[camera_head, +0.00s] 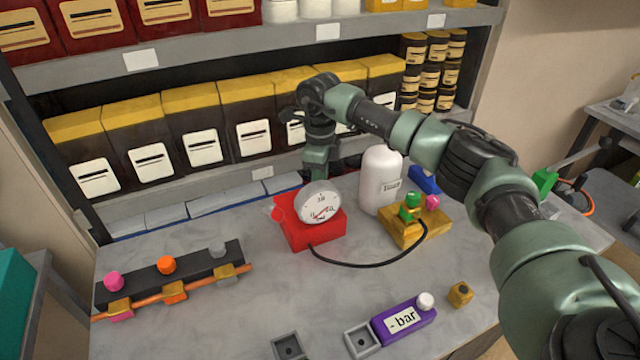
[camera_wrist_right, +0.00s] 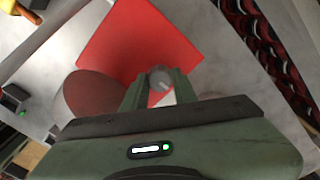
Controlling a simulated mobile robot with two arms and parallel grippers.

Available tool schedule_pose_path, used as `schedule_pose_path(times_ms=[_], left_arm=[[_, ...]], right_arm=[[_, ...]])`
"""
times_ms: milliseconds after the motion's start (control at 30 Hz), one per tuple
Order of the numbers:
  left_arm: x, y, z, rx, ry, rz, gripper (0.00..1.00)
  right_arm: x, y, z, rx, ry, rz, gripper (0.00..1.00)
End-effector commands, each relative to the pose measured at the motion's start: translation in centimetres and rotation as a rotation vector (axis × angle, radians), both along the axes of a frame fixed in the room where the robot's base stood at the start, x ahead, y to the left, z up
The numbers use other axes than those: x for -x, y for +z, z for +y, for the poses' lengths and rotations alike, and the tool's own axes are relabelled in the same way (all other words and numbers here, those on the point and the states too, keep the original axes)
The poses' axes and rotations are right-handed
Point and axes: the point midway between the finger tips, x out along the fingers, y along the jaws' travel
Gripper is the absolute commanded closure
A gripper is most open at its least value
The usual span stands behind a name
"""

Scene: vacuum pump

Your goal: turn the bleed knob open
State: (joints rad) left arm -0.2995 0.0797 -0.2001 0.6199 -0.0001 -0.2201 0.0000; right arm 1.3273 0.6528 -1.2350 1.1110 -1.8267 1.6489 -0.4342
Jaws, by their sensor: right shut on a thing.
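The red gauge block (camera_head: 312,233) stands on the grey bench with a round white dial (camera_head: 319,203) on it. In the right wrist view a small round grey knob (camera_wrist_right: 160,78) shows against the red block (camera_wrist_right: 135,45). It looks like the bleed knob. My right gripper (camera_wrist_right: 160,84) is shut on this knob, one finger on each side. In the head view my right arm reaches over from the right and points down behind the dial, and the dial hides the fingertips and the knob. My left gripper is not in view.
A black cable joins the red block to a yellow block (camera_head: 420,228) with green and pink knobs. A white bottle (camera_head: 379,180) stands right of the gauge. A manifold (camera_head: 170,272) with several knobs lies left. A purple "- bar" block (camera_head: 405,322) is in front. Shelves stand behind.

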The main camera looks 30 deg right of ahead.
Motion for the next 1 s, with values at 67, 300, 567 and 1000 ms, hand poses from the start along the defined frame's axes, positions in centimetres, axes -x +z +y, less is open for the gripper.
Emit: schedule_pose_path(times_ms=[67, 300, 567, 1000], left_arm=[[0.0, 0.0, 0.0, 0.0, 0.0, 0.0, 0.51], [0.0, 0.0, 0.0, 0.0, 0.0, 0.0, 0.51], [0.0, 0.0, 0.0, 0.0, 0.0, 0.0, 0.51], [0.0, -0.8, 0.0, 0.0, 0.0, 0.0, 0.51]], right_arm=[[-0.1, 0.1, 0.0, -0.001, 0.006, -0.003, 1.0], [-0.1, 0.1, 0.1, -0.001, 0.007, -0.003, 1.0], [0.0, 0.0, 0.1, -0.001, 0.006, -0.002, 0.51], [-0.1, 2.8, 0.1, -0.002, 0.005, -0.006, 0.51]])
